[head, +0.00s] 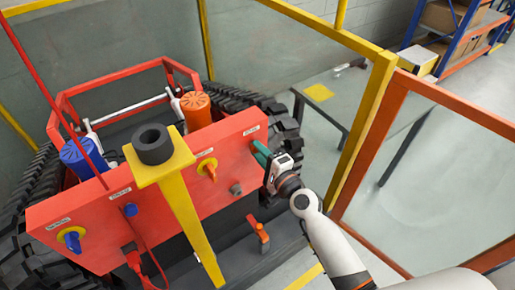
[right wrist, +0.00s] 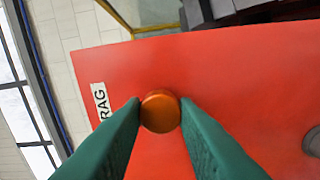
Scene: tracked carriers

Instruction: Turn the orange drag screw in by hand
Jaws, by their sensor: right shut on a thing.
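The orange drag screw (right wrist: 160,111) shows in the right wrist view as a round orange knob on the red panel (right wrist: 240,80). A label reading "RAG" (right wrist: 101,101) is beside it. My right gripper (right wrist: 160,114) has its green fingers on both sides of the knob, shut on it. In the head view my right gripper (head: 262,156) is at the right end of the red panel (head: 110,205), and its fingers hide the screw there. My left gripper is not in view.
A yellow post with a dark round socket (head: 153,144) stands in front of the panel. Orange (head: 196,110) and blue (head: 82,155) capped cylinders are behind it. Orange (head: 208,167) and blue (head: 72,239) knobs sit on the panel. A yellow-framed fence (head: 365,125) stands close at right.

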